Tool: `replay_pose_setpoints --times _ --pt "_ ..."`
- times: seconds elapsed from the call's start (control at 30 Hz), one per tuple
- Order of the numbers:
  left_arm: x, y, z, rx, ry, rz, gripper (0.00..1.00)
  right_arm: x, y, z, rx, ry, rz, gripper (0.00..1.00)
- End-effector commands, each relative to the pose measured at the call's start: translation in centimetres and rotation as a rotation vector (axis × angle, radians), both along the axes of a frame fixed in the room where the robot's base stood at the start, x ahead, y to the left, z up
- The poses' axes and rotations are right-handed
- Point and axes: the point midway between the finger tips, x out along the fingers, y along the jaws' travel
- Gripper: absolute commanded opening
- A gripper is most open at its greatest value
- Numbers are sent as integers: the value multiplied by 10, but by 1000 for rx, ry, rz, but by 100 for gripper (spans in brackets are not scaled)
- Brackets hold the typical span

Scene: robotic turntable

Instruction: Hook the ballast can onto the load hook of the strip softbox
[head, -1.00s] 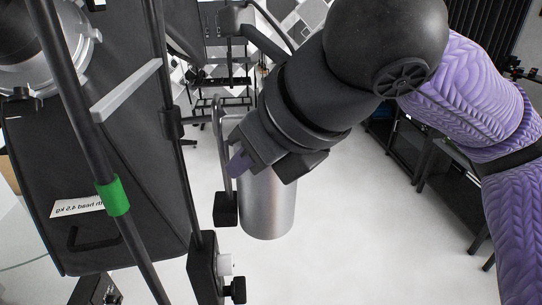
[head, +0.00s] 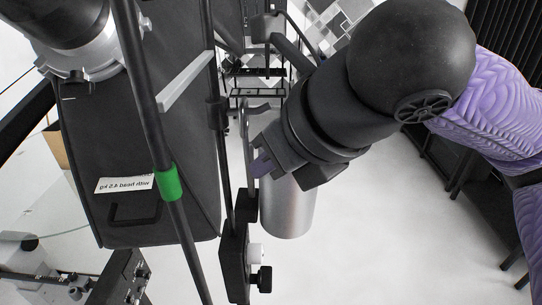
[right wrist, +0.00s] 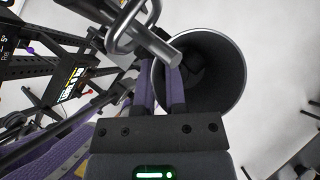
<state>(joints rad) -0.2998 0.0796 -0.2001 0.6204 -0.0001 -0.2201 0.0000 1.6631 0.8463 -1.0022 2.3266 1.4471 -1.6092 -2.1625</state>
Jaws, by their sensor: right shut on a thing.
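The ballast can (head: 287,208) is an open-topped brushed-metal cylinder hanging upright below my right gripper (head: 263,166). In the right wrist view, the gripper's purple fingers (right wrist: 160,92) are shut at the near left side of the can's rim (right wrist: 243,72). A bent grey metal hook (head: 250,120), apparently the load hook, rises from a black block just left of the can; contact cannot be told. A metal loop and bar (right wrist: 150,42) show beside the rim in the right wrist view. The strip softbox (head: 165,165) is the large dark panel at left. My left gripper is out of view.
A clamp with a black knob (head: 264,278) sits below the hook. Dark shelving (head: 440,165) stands at right; the floor between is clear.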

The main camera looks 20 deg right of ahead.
Motion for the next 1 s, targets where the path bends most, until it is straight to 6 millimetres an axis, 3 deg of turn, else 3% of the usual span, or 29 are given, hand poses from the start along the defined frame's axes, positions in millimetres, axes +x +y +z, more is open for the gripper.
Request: replay_pose_setpoints --times 0.13,0.17,0.33,0.63,1.0 --pt "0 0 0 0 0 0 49 0 0 1 1 -2 0 0" --pt "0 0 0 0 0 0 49 0 0 1 1 -2 0 18" --pt "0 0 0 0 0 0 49 0 0 0 0 -1 0 54" --pt "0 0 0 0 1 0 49 -3 -2 5 0 -1 0 55" --pt "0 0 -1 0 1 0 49 -52 -26 68 1 -3 -1 55"
